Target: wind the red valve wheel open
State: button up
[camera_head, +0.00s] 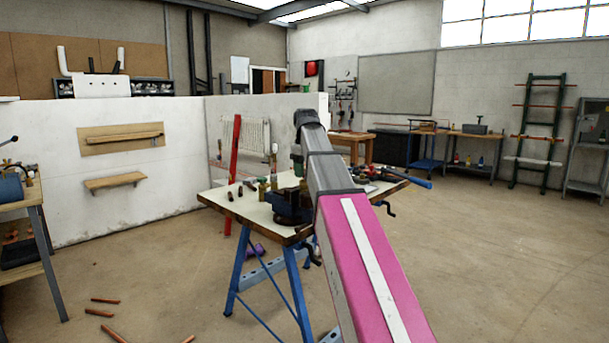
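I cannot make out a red valve wheel in this view. A white radiator (257,134) is on the wall of the bay behind the workbench, partly hidden by a red upright post (235,160) and by items on the bench. My pink and grey arm reaches from the bottom right up over the workbench and ends in a dark joint in front of the bay. No fingertips of my gripper show, and my arm hides part of the bench and bay behind it.
A folding workbench (222,203) with blue legs, a dark vise (291,207) and several tools stands close ahead. Copper pipe pieces (105,301) lie on the floor at lower left. A wooden shelf (114,181) is on the white partition (60,215). The floor at right is clear.

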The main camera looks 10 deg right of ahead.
jog(key=m, duration=0.5)
jog(key=shift+s, duration=0.1)
jog(key=n, duration=0.9)
jog(key=shift+n, duration=0.4)
jog(key=n, duration=0.5)
jog(key=shift+f, duration=0.1)
jog(key=shift+s, duration=0.1)
jog(key=o, duration=0.9)
